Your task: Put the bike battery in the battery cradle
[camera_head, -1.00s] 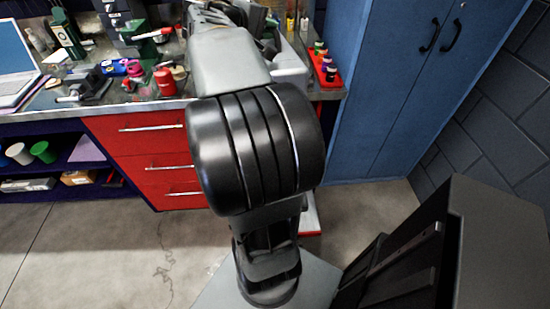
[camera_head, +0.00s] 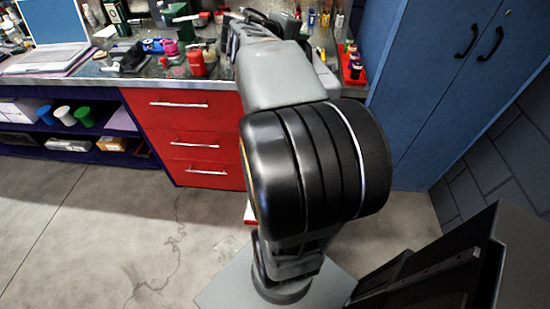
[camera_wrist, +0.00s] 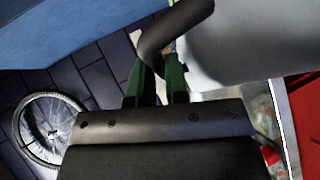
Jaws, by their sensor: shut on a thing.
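In the wrist view my gripper (camera_wrist: 160,70) has two green fingers reaching up from a dark palm. They are shut on a dark grey, rounded, elongated thing, which looks like the bike battery (camera_wrist: 180,26). It lies across the fingertips, tilted up to the right. Its grip points are partly hidden. In the head view my arm blocks most of the gripper and the battery at the bench. I cannot pick out the battery cradle in either view.
A workbench (camera_head: 215,84) with red drawers (camera_head: 190,135) stands ahead, cluttered with a laptop (camera_head: 55,45), a red can (camera_head: 197,63) and tools. A blue cabinet (camera_head: 440,90) stands at right. A bicycle wheel (camera_wrist: 47,128) shows at left in the wrist view. The floor at left is clear.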

